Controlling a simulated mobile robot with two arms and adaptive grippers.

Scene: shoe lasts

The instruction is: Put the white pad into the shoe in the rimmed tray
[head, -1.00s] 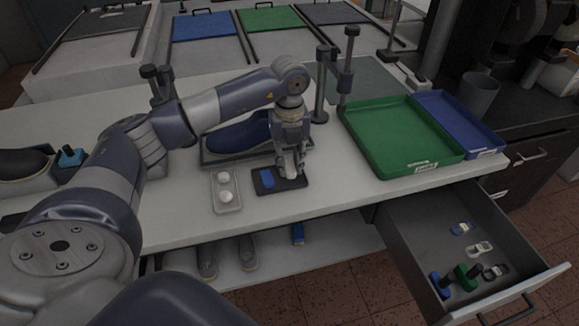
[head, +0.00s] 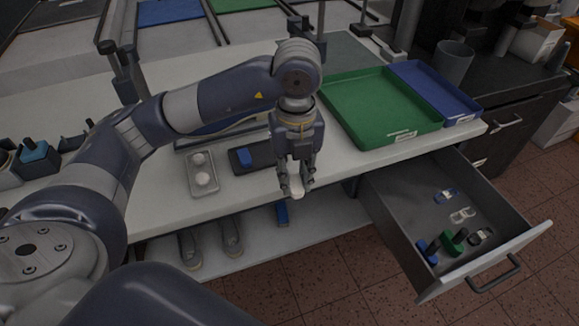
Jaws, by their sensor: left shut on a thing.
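My left gripper (head: 296,188) points down in front of the table's front edge and is shut on a small white pad (head: 297,193), which shows between its fingertips. The dark blue shoe (head: 228,127) lies in a grey rimmed tray (head: 180,148) on the table. My left forearm hides much of both. The gripper is to the right of and nearer than this tray, apart from it. My right gripper is not in view.
A green tray (head: 375,105) and a blue tray (head: 437,93) stand right. An open drawer (head: 400,235) juts out at right.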

